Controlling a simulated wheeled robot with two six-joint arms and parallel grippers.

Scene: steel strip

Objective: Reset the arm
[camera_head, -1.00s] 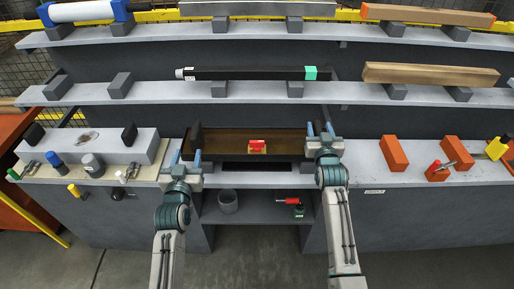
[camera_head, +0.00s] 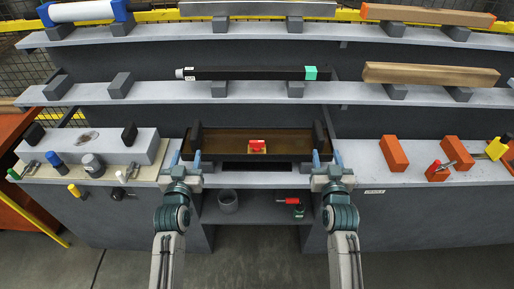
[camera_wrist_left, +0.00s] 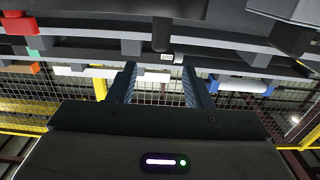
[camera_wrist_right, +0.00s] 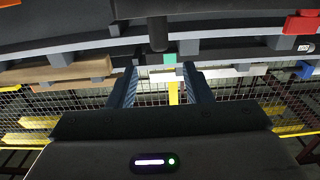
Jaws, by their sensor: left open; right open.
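My left gripper (camera_head: 185,161) is open and empty at the front edge of the bench, before the left end of a dark trough (camera_head: 222,141). Its two blue fingers stand apart in the left wrist view (camera_wrist_left: 158,88). My right gripper (camera_head: 327,160) is open and empty before the trough's right end. Its fingers also stand apart in the right wrist view (camera_wrist_right: 160,88). Both arms reach forward almost side by side. A small red piece (camera_head: 257,143) sits in the middle of the trough.
A black bar (camera_head: 240,73) and a wooden beam (camera_head: 430,74) lie on the middle shelf. A silver bar (camera_head: 257,9) lies on the upper shelf. Orange blocks (camera_head: 393,153) stand right of the trough. A grey block (camera_head: 95,147) stands left.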

